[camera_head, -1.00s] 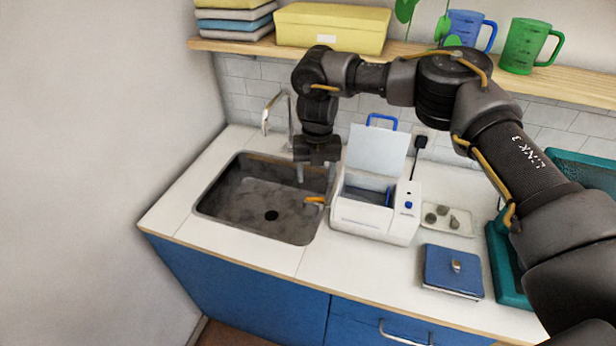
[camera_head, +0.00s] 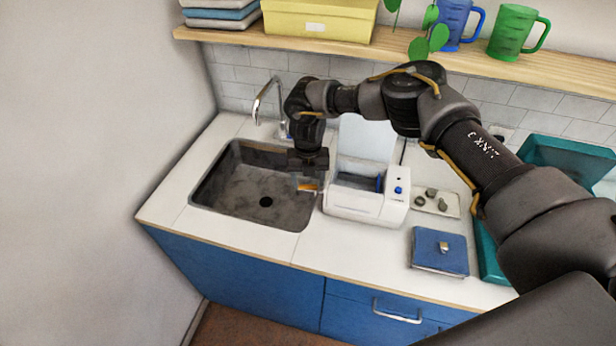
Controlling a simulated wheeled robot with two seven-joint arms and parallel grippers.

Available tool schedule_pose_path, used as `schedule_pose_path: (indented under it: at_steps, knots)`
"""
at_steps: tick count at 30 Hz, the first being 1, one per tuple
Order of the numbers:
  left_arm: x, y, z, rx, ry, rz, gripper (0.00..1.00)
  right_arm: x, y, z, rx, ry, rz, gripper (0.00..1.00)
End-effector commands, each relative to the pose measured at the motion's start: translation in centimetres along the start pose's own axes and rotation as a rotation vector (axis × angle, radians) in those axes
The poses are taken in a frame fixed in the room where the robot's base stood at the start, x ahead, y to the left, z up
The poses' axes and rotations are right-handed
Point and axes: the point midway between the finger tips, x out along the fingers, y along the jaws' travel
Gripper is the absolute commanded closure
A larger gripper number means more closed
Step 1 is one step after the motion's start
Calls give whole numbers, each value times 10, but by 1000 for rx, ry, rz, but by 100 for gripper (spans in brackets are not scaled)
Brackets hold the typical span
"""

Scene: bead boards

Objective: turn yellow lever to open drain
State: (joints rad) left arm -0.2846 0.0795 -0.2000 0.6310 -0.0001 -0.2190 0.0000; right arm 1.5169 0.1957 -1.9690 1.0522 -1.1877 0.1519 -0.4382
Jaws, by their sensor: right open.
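The yellow lever (camera_head: 308,188) sticks out at the right side of the dark sink basin (camera_head: 235,192). The round drain (camera_head: 265,202) shows as a black spot on the basin floor. My right gripper (camera_head: 308,183) points down over the basin's right edge, at the lever. Its fingers are apart and appear to be around or right beside the lever; I cannot tell whether they touch it. My left gripper is not in view.
A white machine with an open lid (camera_head: 352,206) stands close to the right of the sink. The faucet (camera_head: 262,100) is behind the basin. A small tray (camera_head: 450,210) with grey pieces and a blue box (camera_head: 440,262) lie farther right. A shelf (camera_head: 300,45) runs above.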

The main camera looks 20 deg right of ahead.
Motion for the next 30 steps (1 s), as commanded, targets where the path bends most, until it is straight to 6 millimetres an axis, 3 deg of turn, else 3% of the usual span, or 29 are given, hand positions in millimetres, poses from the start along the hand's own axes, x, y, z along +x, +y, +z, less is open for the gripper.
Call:
schedule_pose_path:
  at_steps: [12, 20, 23, 30]
  knots:
    - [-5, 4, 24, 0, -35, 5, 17, 10, 0, 0, -1, -1, 1, 40]
    - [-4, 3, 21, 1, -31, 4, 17, 10, 0, 0, 0, -1, 1, 72]
    - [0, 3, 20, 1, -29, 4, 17, 12, 0, 1, 26, -1, 2, 72]
    - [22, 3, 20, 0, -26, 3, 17, 12, 0, 7, 288, -2, 4, 72]
